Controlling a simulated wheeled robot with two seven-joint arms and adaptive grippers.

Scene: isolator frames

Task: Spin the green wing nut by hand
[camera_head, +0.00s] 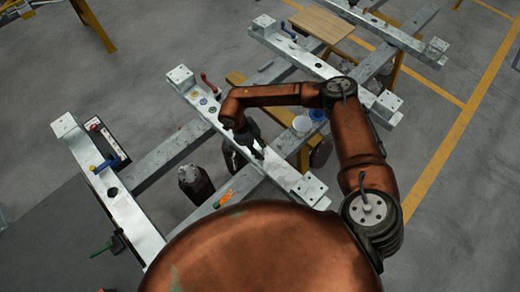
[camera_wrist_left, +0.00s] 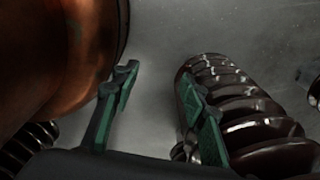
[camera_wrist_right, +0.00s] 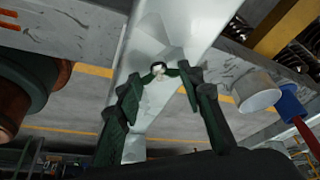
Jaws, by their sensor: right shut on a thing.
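The green wing nut (camera_wrist_right: 158,68) shows in the right wrist view as a small dark green piece around a pale stud end, on the bright metal beam (camera_wrist_right: 150,108). My right gripper (camera_wrist_right: 160,80) has its two green fingers on either side of it and is shut on it. In the head view my right gripper (camera_head: 257,152) reaches down to the middle beam (camera_head: 284,172); the nut is too small to make out there. My left gripper (camera_wrist_left: 155,90) shows in the left wrist view, fingers apart with nothing between them.
A red handle (camera_head: 208,82) and small coloured knobs (camera_head: 203,100) sit farther along the beam. An orange-handled tool (camera_head: 225,198) lies nearer me. A left beam (camera_head: 125,207) carries a blue handle (camera_head: 106,163).

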